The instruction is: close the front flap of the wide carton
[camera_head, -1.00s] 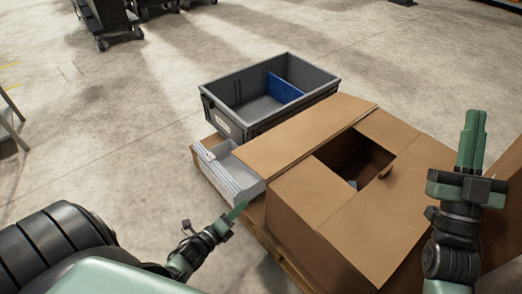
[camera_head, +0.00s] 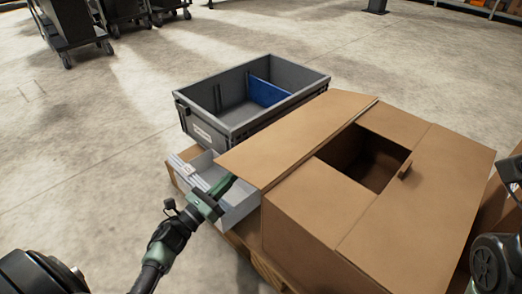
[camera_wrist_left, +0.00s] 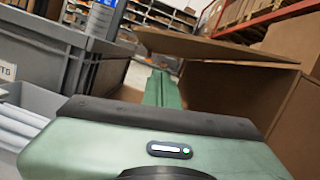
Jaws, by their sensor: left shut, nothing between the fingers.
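The wide carton (camera_head: 310,205) is brown cardboard, with a square gap in its top. One flap (camera_head: 290,140) sticks out roughly level from its left side, overhanging the side wall; its underside shows in the left wrist view (camera_wrist_left: 225,48). Other top panels (camera_head: 425,190) lie flat, right of the gap. My left gripper (camera_head: 226,184) is shut and empty. In the left wrist view the fingers (camera_wrist_left: 161,88) point under the flap, beside the carton wall (camera_wrist_left: 235,95). I cannot tell if they touch it.
A grey crate (camera_head: 200,128) with a blue divider (camera_head: 268,92) stands behind the flap. A small light-grey bin (camera_head: 240,212) with pale contents sits beneath my left gripper. A wooden pallet (camera_head: 262,262) lies under the carton. Open concrete floor (camera_head: 90,150) is at the left.

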